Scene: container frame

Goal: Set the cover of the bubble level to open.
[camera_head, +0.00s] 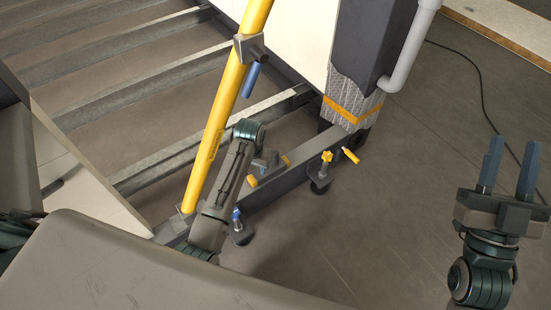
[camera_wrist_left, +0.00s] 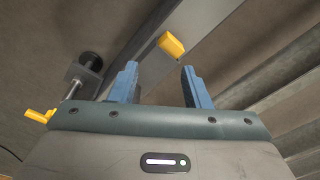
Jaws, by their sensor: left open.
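A small yellow block (camera_head: 252,181), which looks like the bubble level's cover, sits on the grey bottom rail of the frame. It shows in the left wrist view (camera_wrist_left: 171,45) just past my fingertips, near the middle; whether it is open I cannot tell. My left gripper (camera_wrist_left: 157,75) is open and empty, its blue fingers pointing toward the block without touching it. In the head view the left gripper (camera_head: 265,162) is small and partly hidden near the rail. My right gripper (camera_head: 509,155) is open and empty at the right, over bare floor, its fingers pointing up.
A yellow diagonal pole (camera_head: 207,145) rises beside my left arm. A levelling foot with a yellow knob (camera_head: 327,156) and a loose-looking yellow handle (camera_head: 350,155) stand right of the rail. Grey floor beams (camera_head: 160,90) lie behind.

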